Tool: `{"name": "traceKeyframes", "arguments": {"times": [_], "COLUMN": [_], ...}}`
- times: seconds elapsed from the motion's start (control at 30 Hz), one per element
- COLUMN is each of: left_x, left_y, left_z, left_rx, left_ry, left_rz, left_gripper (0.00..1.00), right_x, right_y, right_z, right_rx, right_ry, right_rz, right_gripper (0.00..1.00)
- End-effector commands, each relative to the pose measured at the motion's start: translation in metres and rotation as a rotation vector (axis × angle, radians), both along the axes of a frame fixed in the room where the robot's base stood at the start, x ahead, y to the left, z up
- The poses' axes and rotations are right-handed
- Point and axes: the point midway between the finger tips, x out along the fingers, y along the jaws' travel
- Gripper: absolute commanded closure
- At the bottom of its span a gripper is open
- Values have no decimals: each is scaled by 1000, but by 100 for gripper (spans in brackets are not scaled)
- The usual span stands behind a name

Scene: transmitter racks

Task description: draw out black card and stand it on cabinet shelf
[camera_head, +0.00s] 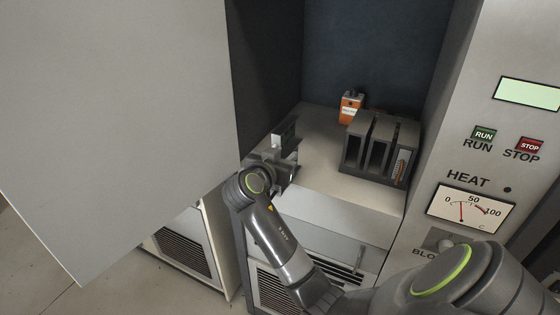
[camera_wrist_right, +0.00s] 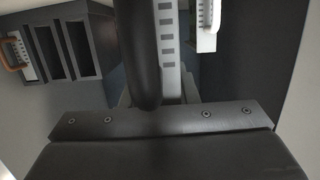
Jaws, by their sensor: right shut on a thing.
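My right gripper (camera_head: 278,158) is at the left front of the cabinet shelf (camera_head: 318,148), shut on the black card. In the right wrist view the card's dark handle (camera_wrist_right: 143,55) rises in the middle, beside its pale slotted front strip (camera_wrist_right: 169,45). Most of the card is hidden by the gripper. I cannot tell whether its foot touches the shelf. A second slotted card with a pale handle (camera_wrist_right: 207,24) stands just right of it in that view. The dark rack (camera_head: 381,148) on the shelf has two open, empty-looking slots. My left gripper is not in view.
A card with an orange handle (camera_head: 399,167) sits in the rack's right slot. An orange box (camera_head: 350,107) stands behind the rack. A large pale door panel (camera_head: 110,110) is left; the control panel (camera_head: 490,150) with a meter is right. Shelf between gripper and rack is clear.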

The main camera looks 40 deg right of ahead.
Motion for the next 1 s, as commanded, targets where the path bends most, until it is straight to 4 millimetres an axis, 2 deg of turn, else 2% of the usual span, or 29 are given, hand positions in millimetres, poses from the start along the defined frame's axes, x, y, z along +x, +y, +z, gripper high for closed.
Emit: {"name": "traceKeyframes", "arguments": {"times": [1.0], "left_x": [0], "left_y": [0], "left_z": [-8], "left_rx": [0], "left_ry": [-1], "left_rz": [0], "left_gripper": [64], "right_x": [38], "right_y": [-73], "right_z": [1], "right_rx": [-3], "right_ry": [-1], "right_rz": [-1], "right_gripper": [100]}}
